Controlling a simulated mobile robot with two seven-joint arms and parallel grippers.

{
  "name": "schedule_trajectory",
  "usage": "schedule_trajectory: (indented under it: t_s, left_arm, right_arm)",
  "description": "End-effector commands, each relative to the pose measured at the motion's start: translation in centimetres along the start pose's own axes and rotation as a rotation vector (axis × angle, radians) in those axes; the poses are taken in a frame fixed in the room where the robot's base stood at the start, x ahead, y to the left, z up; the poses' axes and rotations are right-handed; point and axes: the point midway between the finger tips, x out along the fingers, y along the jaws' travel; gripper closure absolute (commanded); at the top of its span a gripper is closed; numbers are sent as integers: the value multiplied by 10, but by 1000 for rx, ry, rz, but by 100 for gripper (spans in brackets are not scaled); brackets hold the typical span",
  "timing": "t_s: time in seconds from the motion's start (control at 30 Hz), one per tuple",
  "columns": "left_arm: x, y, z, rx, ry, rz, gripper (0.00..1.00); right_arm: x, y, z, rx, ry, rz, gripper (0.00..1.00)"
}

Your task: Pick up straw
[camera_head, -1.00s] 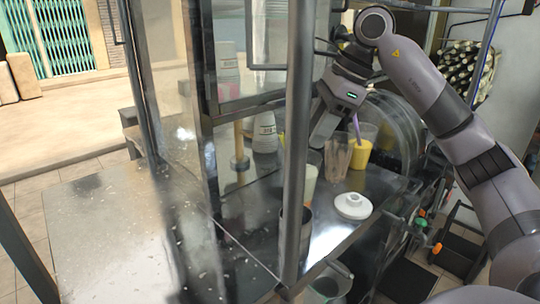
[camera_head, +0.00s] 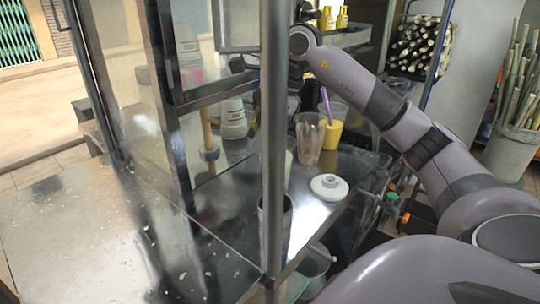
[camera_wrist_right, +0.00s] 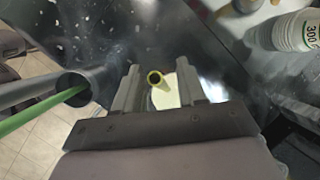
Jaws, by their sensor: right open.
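A yellow straw (camera_wrist_right: 158,88) with a dark open end shows in the right wrist view, standing up from a pale round area, likely a cup. My right gripper (camera_wrist_right: 161,80) is open, with one finger on each side of the straw; I cannot tell whether either touches it. In the head view my right gripper (camera_head: 294,100) is mostly hidden behind a metal post. A purple straw (camera_head: 326,103) leans in a cup of yellow liquid (camera_head: 333,134) on the counter. My left gripper is not in view.
A vertical metal post (camera_head: 273,150) stands in front of the counter. A clear cup of brown sticks (camera_head: 309,144), a white lid (camera_head: 329,187) and a white bottle (camera_head: 234,118) are near. A grey cylinder (camera_wrist_right: 75,88) with a green stick lies left in the wrist view.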

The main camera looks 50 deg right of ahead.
Motion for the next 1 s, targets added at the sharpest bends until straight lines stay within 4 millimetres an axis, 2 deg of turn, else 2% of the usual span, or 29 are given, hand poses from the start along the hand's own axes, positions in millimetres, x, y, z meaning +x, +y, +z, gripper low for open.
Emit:
schedule_trajectory:
  t_s: [0.13,0.17,0.2,0.27,0.8,1.0]
  left_arm:
    - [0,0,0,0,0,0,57]
    - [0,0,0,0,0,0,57]
    - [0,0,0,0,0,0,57]
    - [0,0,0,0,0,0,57]
    - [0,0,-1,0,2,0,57]
    - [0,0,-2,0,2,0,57]
  right_arm:
    - [0,0,0,0,0,0,60]
    - [0,0,0,0,0,0,66]
    - [0,0,0,0,0,0,79]
    - [0,0,0,0,0,0,99]
    - [-1,0,0,0,-1,-1,100]
    - [-10,-2,4,0,-3,-2,100]
